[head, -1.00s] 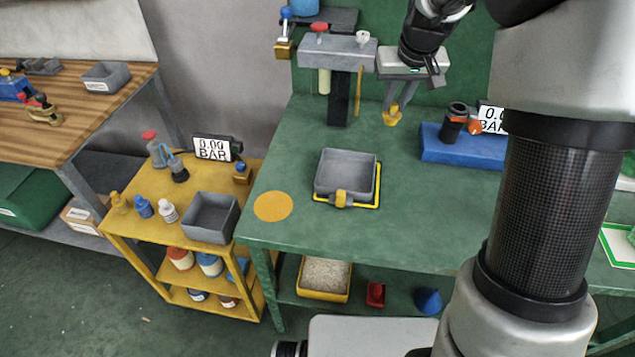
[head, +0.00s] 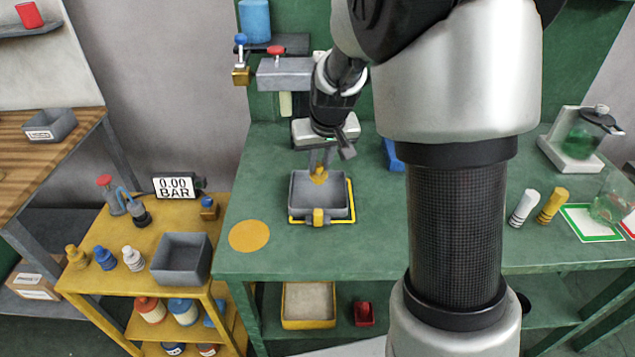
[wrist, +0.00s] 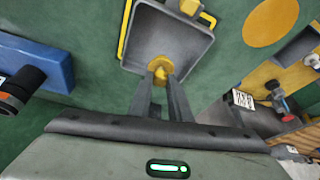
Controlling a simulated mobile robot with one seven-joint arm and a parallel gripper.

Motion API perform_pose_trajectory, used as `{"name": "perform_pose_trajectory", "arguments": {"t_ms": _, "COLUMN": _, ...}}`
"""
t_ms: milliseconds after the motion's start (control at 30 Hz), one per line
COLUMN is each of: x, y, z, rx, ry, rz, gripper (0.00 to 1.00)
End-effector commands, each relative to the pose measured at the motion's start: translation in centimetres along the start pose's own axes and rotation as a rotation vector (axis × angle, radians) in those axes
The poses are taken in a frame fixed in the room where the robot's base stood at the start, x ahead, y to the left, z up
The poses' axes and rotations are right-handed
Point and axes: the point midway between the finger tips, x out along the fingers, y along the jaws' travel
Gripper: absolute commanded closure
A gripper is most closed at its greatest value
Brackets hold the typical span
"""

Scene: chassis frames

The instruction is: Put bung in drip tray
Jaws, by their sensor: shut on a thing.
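The bung (head: 319,176) is a small yellow stopper held between the fingertips of my gripper (head: 321,160). It also shows in the wrist view (wrist: 160,67) between the two grey fingers. The drip tray (head: 304,209) is a square grey tray with a yellow tap at its front, set on a yellow-edged outline on the green bench. My gripper is shut on the bung and is over the tray. In the wrist view the bung appears against the inside of the tray (wrist: 193,50). I cannot tell whether it touches the tray floor.
A grey valve block (head: 285,74) stands behind the tray. An orange disc (head: 249,236) lies on the bench to its left. A yellow cart (head: 140,260) with a grey bin (head: 182,258) and several small bottles stands further left.

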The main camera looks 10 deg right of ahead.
Motion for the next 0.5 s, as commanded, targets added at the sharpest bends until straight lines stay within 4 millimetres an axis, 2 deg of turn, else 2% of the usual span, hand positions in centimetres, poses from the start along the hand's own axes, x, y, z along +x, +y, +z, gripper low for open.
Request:
{"name": "perform_pose_trajectory", "arguments": {"t_ms": 167, "x": 1.3, "y": 0.0, "z": 0.5, "rx": 0.001, "ry": 0.0, "rz": -0.001, "gripper": 1.0}}
{"name": "perform_pose_trajectory", "arguments": {"t_ms": 400, "x": 4.3, "y": 0.1, "z": 1.8, "rx": 0.002, "ry": -0.001, "rz": 0.0, "gripper": 1.0}}
{"name": "perform_pose_trajectory", "arguments": {"t_ms": 500, "x": 4.3, "y": 0.0, "z": 1.8, "rx": 0.001, "ry": 0.001, "rz": 0.0, "gripper": 1.0}}
